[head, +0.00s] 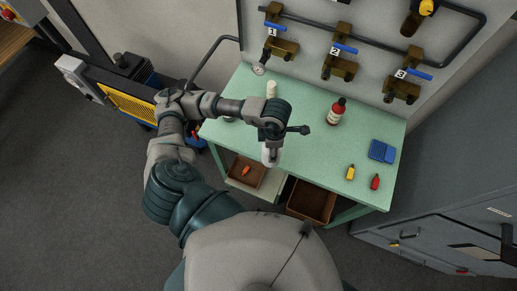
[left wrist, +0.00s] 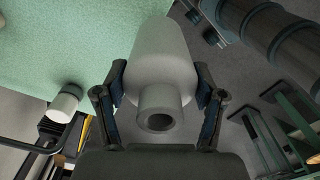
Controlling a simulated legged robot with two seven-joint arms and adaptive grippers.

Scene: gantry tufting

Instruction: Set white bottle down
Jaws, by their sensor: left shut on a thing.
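My left gripper (head: 272,140) is shut on a white bottle (head: 270,156) near the front edge of the green table (head: 300,130). In the left wrist view the white bottle (left wrist: 158,48) sits between the two fingers of my left gripper (left wrist: 159,85), its open neck towards the camera. Its far end lies past the fingers, and I cannot tell whether it touches the tabletop. The green tabletop (left wrist: 65,40) shows at the upper left there. My right gripper is not in view.
Another white container (head: 271,88) stands at the table's back left. Numbered valves (head: 340,65) line the wall. The middle of the tabletop is clear.

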